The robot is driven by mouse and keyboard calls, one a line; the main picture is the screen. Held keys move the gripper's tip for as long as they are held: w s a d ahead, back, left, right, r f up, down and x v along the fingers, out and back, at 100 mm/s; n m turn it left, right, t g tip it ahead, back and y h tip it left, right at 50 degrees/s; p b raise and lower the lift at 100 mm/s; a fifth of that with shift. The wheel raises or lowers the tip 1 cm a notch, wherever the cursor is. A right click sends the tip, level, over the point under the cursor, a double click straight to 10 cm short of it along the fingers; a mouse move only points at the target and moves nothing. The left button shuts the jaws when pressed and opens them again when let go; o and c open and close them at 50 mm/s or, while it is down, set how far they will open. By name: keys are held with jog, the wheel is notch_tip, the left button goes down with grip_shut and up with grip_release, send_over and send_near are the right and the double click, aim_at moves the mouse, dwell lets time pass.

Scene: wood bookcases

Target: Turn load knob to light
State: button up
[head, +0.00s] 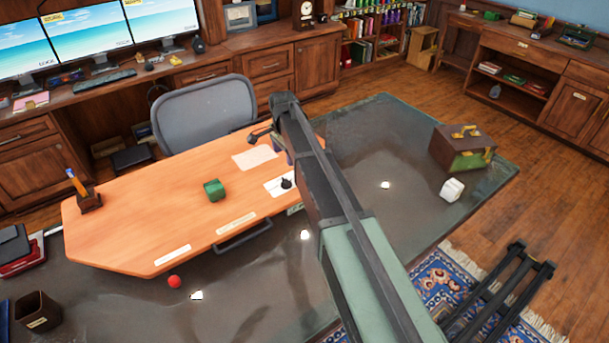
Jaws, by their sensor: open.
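A small black knob (287,183) stands on a white card-like plate (273,190) on the orange wooden desktop, just left of my arm. Its dial marks are too small to read. My arm crosses from the bottom right up to a dark joint above the desktop's right end. My gripper's fingers cannot be made out; they seem hidden behind my arm. Nothing visibly touches the knob on its exposed side.
A green cube (215,190) and a pale sheet (254,158) lie on the desktop. A grey chair (205,115) stands behind it. A brown-green case (462,148) and white cube (452,190) sit right on the dark glass.

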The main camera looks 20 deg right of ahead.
aim_at(286, 179)
notch_tip(286, 179, down, 11)
jog(key=b, duration=1.1)
jog(key=shift+a+f, duration=0.1)
jog(key=shift+a, duration=0.05)
jog(key=c, duration=0.9)
